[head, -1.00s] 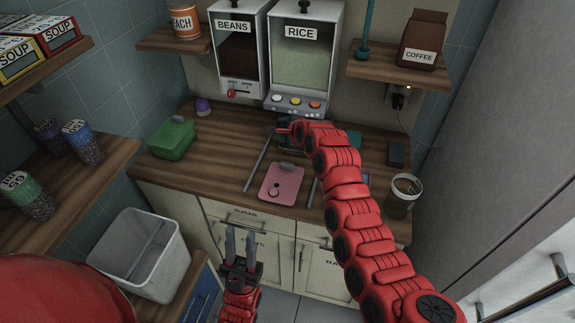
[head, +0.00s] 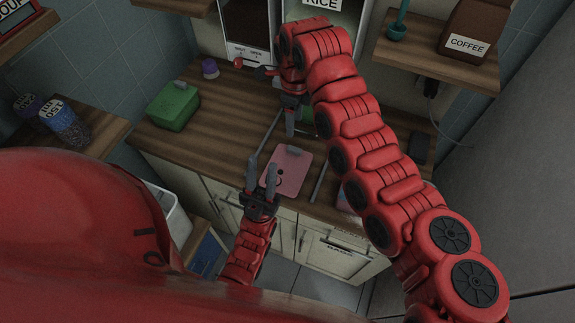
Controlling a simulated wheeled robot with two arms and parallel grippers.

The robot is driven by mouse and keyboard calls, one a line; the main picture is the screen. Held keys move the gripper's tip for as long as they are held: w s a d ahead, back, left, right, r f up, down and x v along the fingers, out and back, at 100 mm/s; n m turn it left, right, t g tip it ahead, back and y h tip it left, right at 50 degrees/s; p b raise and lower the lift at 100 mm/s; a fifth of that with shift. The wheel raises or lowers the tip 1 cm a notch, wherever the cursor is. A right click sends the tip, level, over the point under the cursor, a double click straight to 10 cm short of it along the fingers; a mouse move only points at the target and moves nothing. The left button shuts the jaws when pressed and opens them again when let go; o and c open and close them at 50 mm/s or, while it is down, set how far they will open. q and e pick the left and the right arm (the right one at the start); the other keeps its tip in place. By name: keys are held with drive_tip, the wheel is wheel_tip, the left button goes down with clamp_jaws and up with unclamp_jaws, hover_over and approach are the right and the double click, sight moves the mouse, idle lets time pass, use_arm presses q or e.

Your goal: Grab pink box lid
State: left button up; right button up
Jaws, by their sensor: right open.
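The pink box lid (head: 293,175) lies flat on the wooden counter near its front edge, with a small grey piece at its far edge. My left gripper (head: 261,172) is open and empty, fingers pointing up in the head view. It overlaps the lid's left side; I cannot tell whether it touches. My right gripper (head: 291,125) is open and hangs fingers down above the counter, just behind the lid. Its fingers are seen nearly edge-on.
Grey rods lie either side of the lid. The rice dispenser (head: 345,18) is behind my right arm. A shelf with a coffee bag (head: 474,30) is at upper right.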

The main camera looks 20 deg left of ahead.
hover_over(295, 149)
drive_tip(key=f, duration=0.5)
drive_tip(key=shift+s+a+f+b, duration=0.15)
drive_tip(key=shift+s+a+b, duration=0.05)
drive_tip(key=shift+b, duration=0.1)
drive_tip(key=shift+f, duration=0.7)
drive_tip(key=shift+w+f, duration=0.1)
drive_tip(key=shift+f, duration=0.05)
wheel_tip(295, 149, down, 3)
drive_tip(key=shift+d+f+p, duration=0.1)
drive_tip(key=shift+d+p, duration=0.05)
drive_tip(key=shift+p, duration=1.1)
drive_tip(key=shift+w+f, duration=0.15)
drive_tip(key=shift+f, duration=0.75)
clamp_jaws()
